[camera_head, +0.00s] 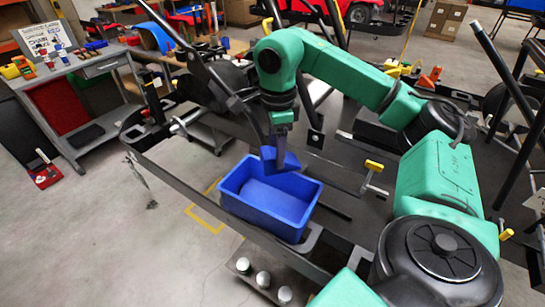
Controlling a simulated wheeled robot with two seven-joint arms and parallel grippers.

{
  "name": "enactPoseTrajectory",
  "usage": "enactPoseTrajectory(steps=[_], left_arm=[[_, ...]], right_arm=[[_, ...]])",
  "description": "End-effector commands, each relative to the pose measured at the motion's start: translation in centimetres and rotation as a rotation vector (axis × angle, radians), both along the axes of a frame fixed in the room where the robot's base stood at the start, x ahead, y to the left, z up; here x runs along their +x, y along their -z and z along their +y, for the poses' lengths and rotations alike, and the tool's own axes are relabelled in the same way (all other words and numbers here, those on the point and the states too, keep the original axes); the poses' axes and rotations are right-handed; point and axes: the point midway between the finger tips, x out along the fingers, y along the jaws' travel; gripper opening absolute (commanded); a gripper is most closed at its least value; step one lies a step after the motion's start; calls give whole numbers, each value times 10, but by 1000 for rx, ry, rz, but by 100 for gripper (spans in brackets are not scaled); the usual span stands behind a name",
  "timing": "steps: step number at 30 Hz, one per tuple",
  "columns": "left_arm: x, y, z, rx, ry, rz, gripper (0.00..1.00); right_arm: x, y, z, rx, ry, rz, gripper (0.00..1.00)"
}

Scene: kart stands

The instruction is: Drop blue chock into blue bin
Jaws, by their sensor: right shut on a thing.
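The blue bin (236,207) is an open rectangular tub in the middle of the head view, beside the black kart frame. My right gripper (280,143) points down above the bin's back edge. It is shut on the blue chock (283,162), a small wedge-like block. In the picture the chock overlaps the bin's back rim; whether it touches the rim cannot be told. The inside of the bin that shows looks empty. My left gripper is not in view.
The black kart frame (180,178) with upright bars surrounds the bin. A yellow-topped clamp (374,166) stands right of it. Several white-topped cylinders (263,279) are in front. A grey workbench (70,70) with tools stands at the left; the floor between is mostly open.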

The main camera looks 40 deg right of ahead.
Motion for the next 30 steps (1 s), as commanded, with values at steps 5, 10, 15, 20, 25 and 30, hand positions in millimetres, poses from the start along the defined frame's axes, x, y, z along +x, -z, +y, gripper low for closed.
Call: enactPoseTrajectory(steps=[5, 10, 15, 20, 25, 30], left_arm=[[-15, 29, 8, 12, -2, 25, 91], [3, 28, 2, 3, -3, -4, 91], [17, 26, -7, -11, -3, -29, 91], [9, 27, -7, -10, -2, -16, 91], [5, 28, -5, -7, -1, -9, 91], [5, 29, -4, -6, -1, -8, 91]], right_arm=[[0, 31, 0, 0, 0, -1, 0], [0, 33, 0, 1, -1, 0, 0], [0, 32, 0, 0, -1, 0, 74], [0, 32, 0, 0, -1, 0, 94], [0, 33, 0, 0, -1, 0, 94], [2, 18, 0, 1, 0, -4, 94]])
